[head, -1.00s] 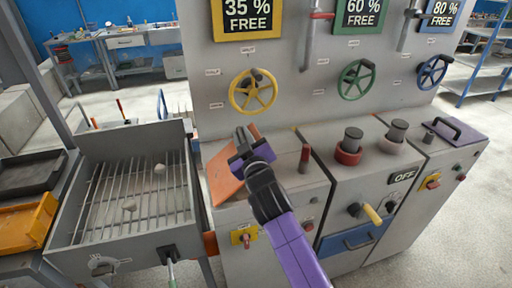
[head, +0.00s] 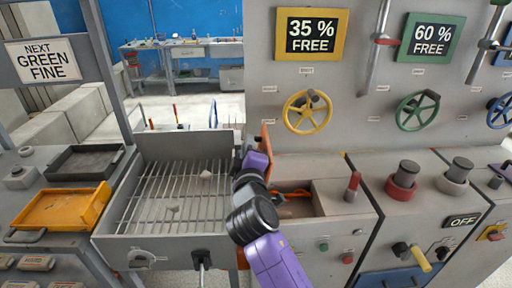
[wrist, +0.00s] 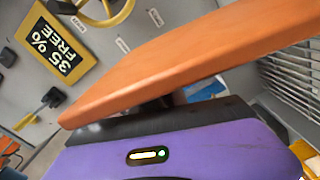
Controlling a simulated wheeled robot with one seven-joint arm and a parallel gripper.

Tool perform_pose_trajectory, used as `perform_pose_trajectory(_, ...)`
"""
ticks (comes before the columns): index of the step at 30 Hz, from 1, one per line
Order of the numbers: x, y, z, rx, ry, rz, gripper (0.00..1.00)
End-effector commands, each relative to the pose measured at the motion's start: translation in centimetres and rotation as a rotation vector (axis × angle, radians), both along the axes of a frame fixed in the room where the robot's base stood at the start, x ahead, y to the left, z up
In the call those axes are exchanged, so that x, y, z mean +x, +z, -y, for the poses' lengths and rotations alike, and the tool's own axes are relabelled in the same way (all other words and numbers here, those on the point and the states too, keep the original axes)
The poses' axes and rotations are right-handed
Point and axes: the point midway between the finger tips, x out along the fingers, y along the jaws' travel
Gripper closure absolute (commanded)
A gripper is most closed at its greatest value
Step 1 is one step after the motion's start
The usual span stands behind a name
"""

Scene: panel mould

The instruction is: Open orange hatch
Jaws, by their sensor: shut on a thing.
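The orange hatch (head: 265,143) stands raised, seen nearly edge-on, at the left side of its opening (head: 300,200) in the grey machine top. In the wrist view the hatch panel (wrist: 190,65) fills the upper middle, tilted, close to my purple gripper body. My gripper (head: 257,160) is at the hatch and shut on it. The fingertips and the exact grip point are hidden behind my wrist and the panel. Orange parts show inside the uncovered opening.
A slatted metal grate tray (head: 170,195) stands left of the hatch. A yellow handwheel (head: 307,112) is on the wall panel above. An orange tray (head: 62,208) lies far left.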

Motion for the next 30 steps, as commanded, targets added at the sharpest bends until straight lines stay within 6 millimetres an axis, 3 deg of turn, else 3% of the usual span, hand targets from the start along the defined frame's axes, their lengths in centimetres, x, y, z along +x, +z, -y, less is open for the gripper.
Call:
perform_pose_trajectory(15, -0.10, -0.76, -0.47, -0.020, 0.000, -0.012, 1.00)
perform_pose_trajectory(16, -0.09, -0.77, -0.47, -0.020, 0.000, -0.012, 0.80)
perform_pose_trajectory(19, -0.08, -0.67, -0.44, -0.020, 0.000, -0.010, 0.62)
perform_pose_trajectory(30, -0.39, -0.36, -0.36, -0.019, 0.000, -0.004, 0.62)
